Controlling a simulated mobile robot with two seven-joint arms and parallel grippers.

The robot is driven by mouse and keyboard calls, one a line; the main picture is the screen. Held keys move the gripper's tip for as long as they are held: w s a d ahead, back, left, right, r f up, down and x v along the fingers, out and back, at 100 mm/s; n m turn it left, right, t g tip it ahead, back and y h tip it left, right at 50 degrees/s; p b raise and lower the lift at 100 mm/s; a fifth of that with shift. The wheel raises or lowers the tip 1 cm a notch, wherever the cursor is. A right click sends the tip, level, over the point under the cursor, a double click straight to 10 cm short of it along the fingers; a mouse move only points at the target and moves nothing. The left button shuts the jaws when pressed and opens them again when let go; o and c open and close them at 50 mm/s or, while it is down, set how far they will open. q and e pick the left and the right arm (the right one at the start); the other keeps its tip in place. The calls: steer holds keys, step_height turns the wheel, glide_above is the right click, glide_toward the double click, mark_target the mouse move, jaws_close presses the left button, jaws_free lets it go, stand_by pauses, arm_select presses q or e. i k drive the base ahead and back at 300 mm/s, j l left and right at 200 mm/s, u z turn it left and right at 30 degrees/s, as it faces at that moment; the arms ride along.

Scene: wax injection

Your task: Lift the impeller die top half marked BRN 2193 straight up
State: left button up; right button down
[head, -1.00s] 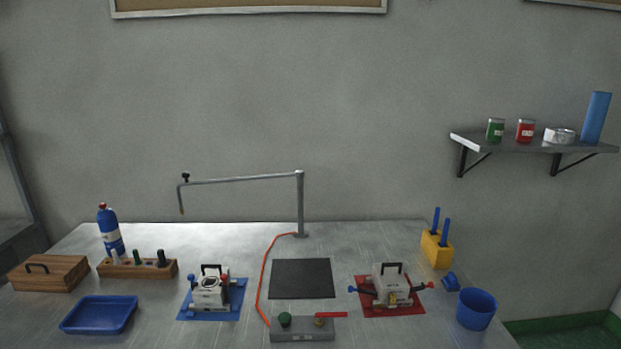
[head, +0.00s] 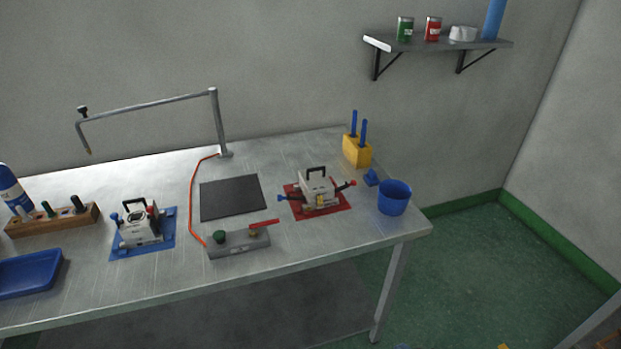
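Two metal dies with black top handles stand on the steel table. One die (head: 141,232) is on a blue mat (head: 167,243) at the left, with a blue knob and a red knob. The other die (head: 316,187) is on a red mat (head: 334,209) at the right, with blue and red side handles and a brass-coloured part at its front. Both look closed. The marking BRN 2193 is too small to read on either, so I cannot tell which is the impeller die. Neither of my grippers is in view.
A grey valve block (head: 238,243) with a red lever sits between the dies, before a black pad (head: 232,197). A blue cup (head: 394,198) and a yellow holder (head: 357,151) stand right. A blue tray (head: 30,275) and a wooden rack (head: 52,220) are left. A pipe arm (head: 150,105) overhangs the back.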

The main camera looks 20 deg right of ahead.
mark_target(316, 181)
steer(key=l+u, duration=0.15)
steer(key=u, duration=0.25)
steer(key=l+u, duration=0.2)
steer(key=u, duration=0.15)
steer(key=l+u, duration=0.15)
steer(key=u, duration=0.25)
steer(key=k+l+u, duration=0.2)
steer(key=l, duration=0.2)
steer(key=k+l+u, duration=0.25)
steer(key=k+l, duration=0.1)
steer(key=l, duration=0.2)
steer(key=k+l+u, duration=0.1)
steer(key=l, duration=0.2)
steer(key=k+l, duration=0.2)
steer(key=l, duration=0.55)
steer(key=i, duration=0.25)
